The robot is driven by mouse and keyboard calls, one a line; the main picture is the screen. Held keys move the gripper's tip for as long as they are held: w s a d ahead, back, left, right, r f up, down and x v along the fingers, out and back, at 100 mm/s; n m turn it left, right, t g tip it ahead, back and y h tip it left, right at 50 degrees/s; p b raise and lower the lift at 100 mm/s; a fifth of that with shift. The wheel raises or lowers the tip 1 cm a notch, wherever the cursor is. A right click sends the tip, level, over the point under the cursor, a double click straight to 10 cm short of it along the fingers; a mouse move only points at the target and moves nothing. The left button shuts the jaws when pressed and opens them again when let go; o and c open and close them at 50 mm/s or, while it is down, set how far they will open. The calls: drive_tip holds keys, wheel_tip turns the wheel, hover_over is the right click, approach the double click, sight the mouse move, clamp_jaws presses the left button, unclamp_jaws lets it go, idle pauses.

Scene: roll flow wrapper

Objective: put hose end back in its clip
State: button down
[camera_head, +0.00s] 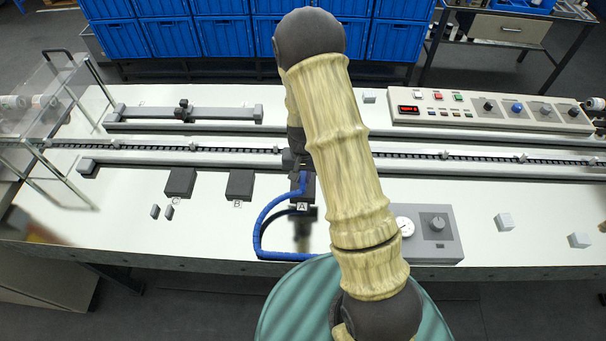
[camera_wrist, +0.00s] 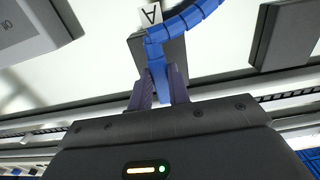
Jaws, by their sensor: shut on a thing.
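The blue segmented hose (camera_head: 261,222) rises from the front edge of the bench, curves left and ends at my gripper, beside the dark block labelled A (camera_head: 307,190). In the wrist view, my gripper (camera_wrist: 158,88) is shut on the blue hose end (camera_wrist: 158,80), over the dark block A (camera_wrist: 176,52). I cannot tell whether the hose end touches that block. In the head view, my arm hides most of the gripper.
Dark blocks B (camera_head: 240,185) and C (camera_head: 181,182) stand left of block A. Long rails with a chain (camera_head: 450,163) run behind them. A grey gauge box (camera_head: 436,245) stands to the right. The bench between the small pieces and the hose is clear.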

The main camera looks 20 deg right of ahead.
drive_tip(key=shift+a+p, duration=2.6)
drive_tip(key=shift+a, duration=11.6)
drive_tip(key=shift+a+b, duration=0.45)
drive_tip(key=shift+a, duration=4.15)
drive_tip(key=b, duration=0.2)
hover_over(159, 224)
drive_tip(key=shift+d, duration=0.15)
drive_tip(key=shift+a, duration=0.25)
drive_tip(key=shift+b, duration=0.35)
drive_tip(key=shift+f+b, duration=1.35)
drive_tip(key=shift+f, duration=0.75)
drive_tip(key=shift+f, duration=0.25)
